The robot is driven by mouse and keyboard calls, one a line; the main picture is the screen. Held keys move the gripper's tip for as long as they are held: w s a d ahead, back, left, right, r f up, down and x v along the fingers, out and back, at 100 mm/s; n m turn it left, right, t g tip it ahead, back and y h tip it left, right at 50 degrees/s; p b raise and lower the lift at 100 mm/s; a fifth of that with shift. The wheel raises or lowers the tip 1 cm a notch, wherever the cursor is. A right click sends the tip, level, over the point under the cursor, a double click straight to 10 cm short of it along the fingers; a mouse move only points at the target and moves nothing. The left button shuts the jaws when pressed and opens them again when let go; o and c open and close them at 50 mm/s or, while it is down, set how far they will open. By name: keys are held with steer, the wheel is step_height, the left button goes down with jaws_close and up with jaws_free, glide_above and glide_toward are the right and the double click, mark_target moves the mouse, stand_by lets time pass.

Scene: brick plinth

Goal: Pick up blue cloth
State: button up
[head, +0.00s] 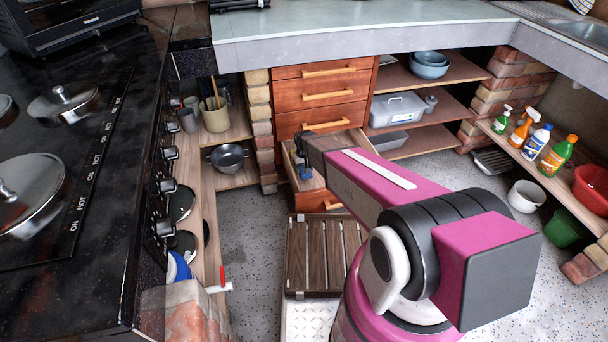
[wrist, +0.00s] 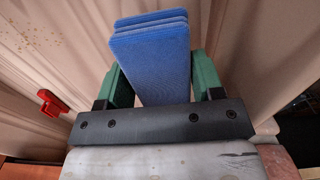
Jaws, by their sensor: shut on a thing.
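The blue cloth (wrist: 152,50) is a folded stack of flat layers in the wrist view. It stands between the two green fingers of my gripper (wrist: 162,82), which are shut on it. In the head view a small patch of blue cloth (head: 305,173) shows at the end of my arm, at the open wooden drawer (head: 346,141). My gripper (head: 302,163) there is small and partly hidden by my own arm. I cannot tell whether the cloth touches the drawer.
A red object (wrist: 52,103) lies left of my gripper in the wrist view. A slatted wooden crate (head: 310,250) stands below the drawer. A metal bowl (head: 228,157) sits on the left shelf. Spray bottles (head: 557,156) stand on the right shelf. Grey floor (head: 245,215) is clear left of the crate.

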step_height(320, 180, up, 13)
stand_by(0.3)
